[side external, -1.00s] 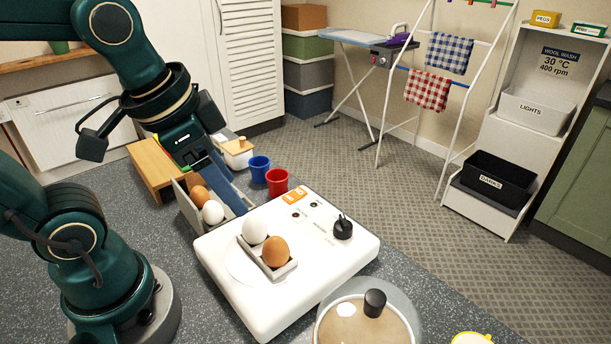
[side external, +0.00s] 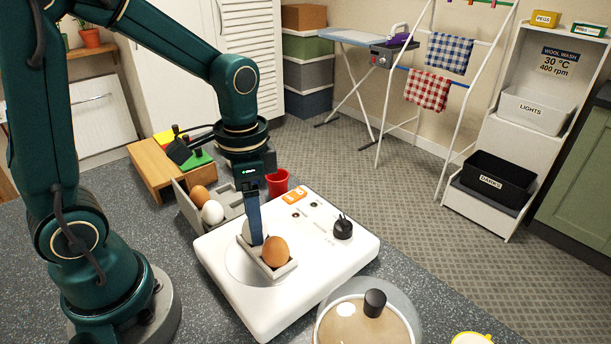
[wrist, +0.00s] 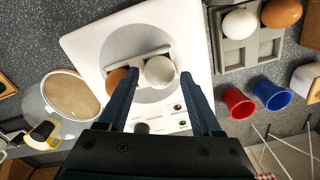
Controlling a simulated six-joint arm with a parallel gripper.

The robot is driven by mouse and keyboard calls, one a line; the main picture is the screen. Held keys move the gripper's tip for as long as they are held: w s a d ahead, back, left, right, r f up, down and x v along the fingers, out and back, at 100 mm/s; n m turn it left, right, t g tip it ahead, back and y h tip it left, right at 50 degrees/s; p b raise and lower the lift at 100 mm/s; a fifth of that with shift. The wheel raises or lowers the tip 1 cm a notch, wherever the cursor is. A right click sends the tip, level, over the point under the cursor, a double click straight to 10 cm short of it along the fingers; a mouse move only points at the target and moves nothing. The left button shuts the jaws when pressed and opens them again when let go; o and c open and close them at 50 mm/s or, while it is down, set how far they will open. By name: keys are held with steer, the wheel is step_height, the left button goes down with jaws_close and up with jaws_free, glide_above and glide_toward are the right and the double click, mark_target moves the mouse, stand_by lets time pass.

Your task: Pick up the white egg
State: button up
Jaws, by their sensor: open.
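A white egg (side external: 245,232) sits in a small grey holder (side external: 281,271) on a white appliance, beside a brown egg (side external: 275,251). My gripper (side external: 255,238) is lowered there, with a blue finger partly hiding the white egg. In the wrist view, the white egg (wrist: 159,71) lies between the tips of my open gripper (wrist: 161,75), with gaps showing on both sides. The left finger partly covers the brown egg (wrist: 116,80). A second white egg (side external: 212,212) sits in a grey carton (side external: 228,198) with another brown egg (side external: 200,195).
A lidded pot (side external: 345,326) is in front. A wooden stand (side external: 150,171) is at the left.

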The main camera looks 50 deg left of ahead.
steer(key=shift+f, duration=0.5)
steer(key=c, duration=0.6)
steer(key=shift+r, duration=0.15)
